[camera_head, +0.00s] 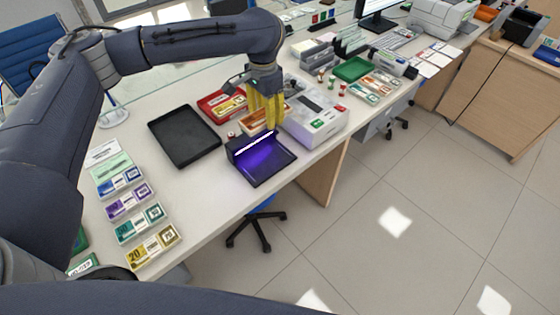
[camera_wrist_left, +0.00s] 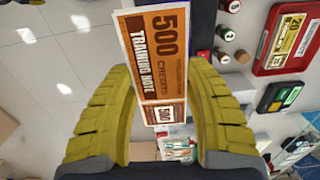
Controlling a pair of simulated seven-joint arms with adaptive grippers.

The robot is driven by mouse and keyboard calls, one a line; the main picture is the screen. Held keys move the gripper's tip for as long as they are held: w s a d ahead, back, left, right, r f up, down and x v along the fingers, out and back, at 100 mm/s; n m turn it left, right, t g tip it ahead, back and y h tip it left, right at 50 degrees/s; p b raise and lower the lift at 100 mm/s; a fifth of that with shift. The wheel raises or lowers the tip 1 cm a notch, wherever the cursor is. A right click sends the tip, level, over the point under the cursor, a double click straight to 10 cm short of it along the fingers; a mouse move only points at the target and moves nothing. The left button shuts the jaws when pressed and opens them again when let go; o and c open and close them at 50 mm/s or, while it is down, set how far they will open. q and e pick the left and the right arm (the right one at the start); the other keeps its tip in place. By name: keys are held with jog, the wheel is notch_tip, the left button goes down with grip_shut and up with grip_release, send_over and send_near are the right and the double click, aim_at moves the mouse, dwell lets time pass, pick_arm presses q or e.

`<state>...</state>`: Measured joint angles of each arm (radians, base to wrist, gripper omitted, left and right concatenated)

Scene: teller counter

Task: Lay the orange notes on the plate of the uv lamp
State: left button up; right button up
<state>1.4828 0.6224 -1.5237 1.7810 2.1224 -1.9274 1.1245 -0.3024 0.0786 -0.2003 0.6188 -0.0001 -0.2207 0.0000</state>
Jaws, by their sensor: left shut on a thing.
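The orange notes (camera_head: 252,122), printed 500 and "training note", are gripped by my left gripper (camera_head: 269,122). The wrist view shows the notes (camera_wrist_left: 157,48) between the yellow fingers of the left gripper (camera_wrist_left: 160,78). The uv lamp (camera_head: 252,142) stands on the counter with its bright tube lit. Its dark plate (camera_head: 270,171) glows violet under the tube and has no notes visible on it. The gripper and notes are above and just behind the lamp; the exact height is hard to tell. My right gripper is not in view.
A black tray (camera_head: 184,150) lies left of the lamp, and a red tray (camera_head: 209,104) with a yellow note behind it. A white machine (camera_head: 322,124) stands close on the right. Several banknote stacks (camera_head: 127,206) line the left front. The counter's front edge is near the plate.

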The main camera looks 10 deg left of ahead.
aim_at(268, 162)
pick_arm(q)
notch_tip(268, 162, down, 20)
jog(key=shift+a+r, duration=0.1)
jog(key=shift+a, duration=0.05)
dwell(0.7)
jog(key=o, duration=1.2)
jog(key=shift+c, duration=0.2)
notch_tip(268, 162, up, 12)
